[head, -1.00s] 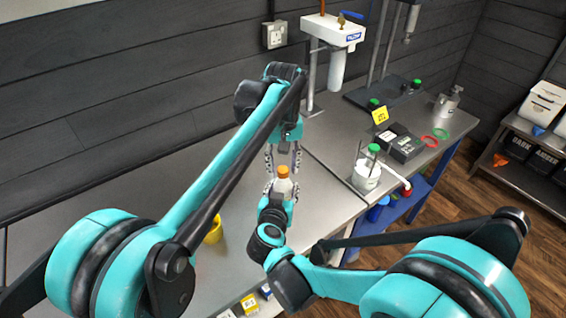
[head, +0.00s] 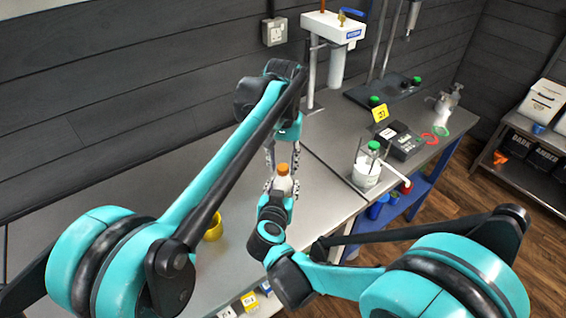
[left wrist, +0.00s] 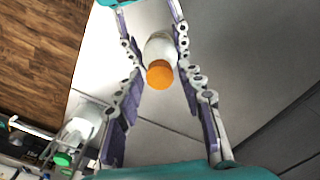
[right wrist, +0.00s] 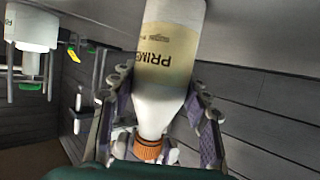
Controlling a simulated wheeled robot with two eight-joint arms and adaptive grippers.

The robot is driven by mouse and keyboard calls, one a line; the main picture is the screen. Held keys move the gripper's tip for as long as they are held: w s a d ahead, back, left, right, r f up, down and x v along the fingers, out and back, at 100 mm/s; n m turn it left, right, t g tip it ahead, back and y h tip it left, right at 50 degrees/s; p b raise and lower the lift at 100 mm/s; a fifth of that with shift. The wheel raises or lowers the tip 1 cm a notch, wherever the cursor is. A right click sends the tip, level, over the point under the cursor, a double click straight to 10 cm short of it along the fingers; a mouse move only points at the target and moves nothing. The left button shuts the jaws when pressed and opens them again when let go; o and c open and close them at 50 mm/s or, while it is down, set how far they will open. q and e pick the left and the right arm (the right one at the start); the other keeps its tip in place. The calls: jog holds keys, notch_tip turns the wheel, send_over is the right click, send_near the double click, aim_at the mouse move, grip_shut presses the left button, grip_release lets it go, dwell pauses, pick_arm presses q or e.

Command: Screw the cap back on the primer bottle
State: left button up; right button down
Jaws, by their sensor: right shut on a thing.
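The primer bottle (right wrist: 172,45) is pale with a cream label reading "PRIM…"; its top also shows in the left wrist view (left wrist: 160,47). The orange cap (left wrist: 159,74) sits at its neck and shows in the head view (head: 283,168); I cannot tell how tight it is. My right gripper (right wrist: 160,118) is shut on the bottle and holds it above the bench. My left gripper (head: 283,150) is above the cap, fingers pointing down. Its fingers (left wrist: 163,135) are spread wide either side of the cap, without visible contact.
A yellow cup (head: 213,229) stands on the steel bench (head: 120,210) at left. A white tub with a green-capped bottle (head: 367,174), a dark device (head: 403,143) and red and green rings stand to the right. The bench's left side is largely clear.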

pick_arm(q)
jog(key=shift+r, duration=2.3)
jog(key=shift+c, duration=0.3)
notch_tip(320, 180, up, 4)
jog(key=shift+f+n, duration=0.25)
jog(key=shift+n, duration=0.05)
jog(key=shift+f, duration=0.1)
jog(key=shift+f, duration=3.95)
